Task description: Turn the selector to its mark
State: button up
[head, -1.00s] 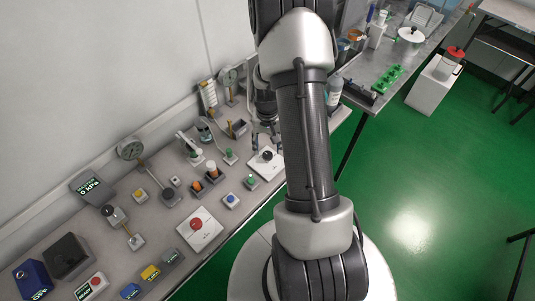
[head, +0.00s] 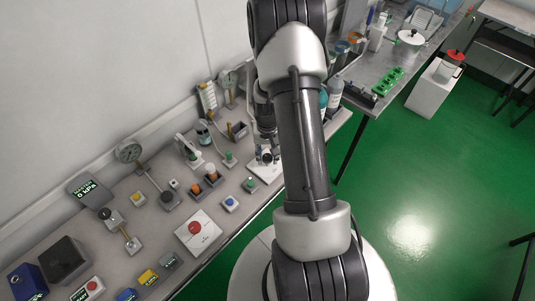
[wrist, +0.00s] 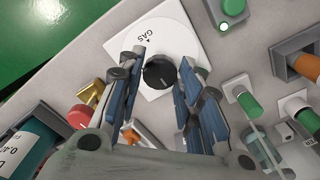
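The selector is a round black knob (wrist: 159,72) on a white plate (wrist: 180,38) marked "GAS" with a small dark triangle beside the letters. My gripper (wrist: 160,63) is open in the wrist view, with one blue-grey finger on each side of the knob. I cannot tell whether either finger touches it. In the head view my gripper (head: 266,154) is over the white plate (head: 255,175) and hides the knob.
A green button (wrist: 233,8) and green-capped parts (wrist: 249,103) lie right of the plate. A red-topped piece (wrist: 81,117) and a teal bottle (wrist: 28,145) are at the left. The bench (head: 165,235) carries several other buttons and gauges. Green floor lies beyond its edge.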

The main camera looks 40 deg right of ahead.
jog(key=c, duration=0.6)
jog(key=shift+o, duration=0.2)
jog(key=m, duration=0.3)
jog(key=shift+m, duration=0.4)
jog(key=m, duration=0.3)
jog(key=shift+m, duration=0.3)
jog(key=m, duration=1)
jog(key=shift+m, duration=0.3)
